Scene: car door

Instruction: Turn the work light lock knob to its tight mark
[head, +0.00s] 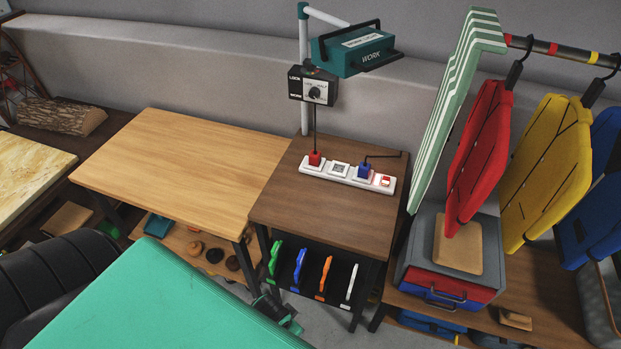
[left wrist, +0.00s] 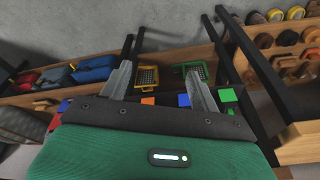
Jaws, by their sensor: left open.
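The work light (head: 355,50) is a teal lamp head on a grey pole at the back of the dark wooden table. The black box with the lock label (head: 299,88) hangs on the pole below the lamp. Its lock knob (head: 315,93) is a small round dark dial on the front face. The marks around it are too small to read. My left gripper (left wrist: 162,82) is open and empty in the left wrist view, its two grey fingers apart. The knob and lamp are not in that view; nothing touches the knob. My right gripper is not in view.
A white power strip (head: 345,178) with red and blue plugs lies below the box. A light wooden table (head: 180,160) with a clear top stands left.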

